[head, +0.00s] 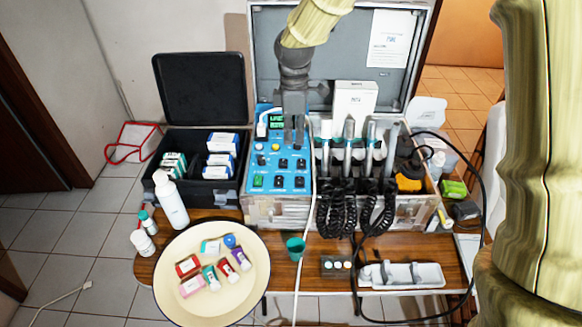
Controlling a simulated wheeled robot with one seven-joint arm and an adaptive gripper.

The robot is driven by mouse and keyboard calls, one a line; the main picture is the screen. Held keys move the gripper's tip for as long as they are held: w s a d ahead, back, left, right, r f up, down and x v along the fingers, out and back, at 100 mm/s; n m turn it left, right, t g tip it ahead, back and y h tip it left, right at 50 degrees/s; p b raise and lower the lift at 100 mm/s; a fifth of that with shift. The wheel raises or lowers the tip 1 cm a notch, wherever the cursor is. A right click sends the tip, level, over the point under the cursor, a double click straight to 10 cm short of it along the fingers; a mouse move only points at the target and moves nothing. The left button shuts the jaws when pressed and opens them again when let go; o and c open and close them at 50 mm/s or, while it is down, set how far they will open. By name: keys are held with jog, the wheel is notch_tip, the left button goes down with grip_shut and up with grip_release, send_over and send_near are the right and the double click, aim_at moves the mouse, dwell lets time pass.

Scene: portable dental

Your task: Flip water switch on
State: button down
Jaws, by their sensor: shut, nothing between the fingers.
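A portable dental unit stands open on the wooden table. Its blue control panel (266,172) carries several dark rocker switches, knobs and a small green display. A green-lit switch (257,182) sits at the panel's lower left, and black switches (280,182) sit to its right. The labels are too small to read, so I cannot tell which one is the water switch. My gripper (293,146) points down over the panel's upper right part, with its fingers together and empty. The gripper hides part of the panel behind it. I cannot tell whether the fingertips touch the panel.
Dental handpieces (348,140) with coiled black hoses stand right of the panel. An open black case (204,188) with boxes is at left. A cream round tray (212,303) with small packages, a white bottle (171,202) and a green cup (295,247) are in front.

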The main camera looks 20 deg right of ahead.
jog(key=p, duration=0.4)
send_near(294, 186)
notch_tip(294, 186, down, 6)
jog(key=shift+s, duration=0.2)
dwell(0.5)
jog(key=shift+f, duration=0.2)
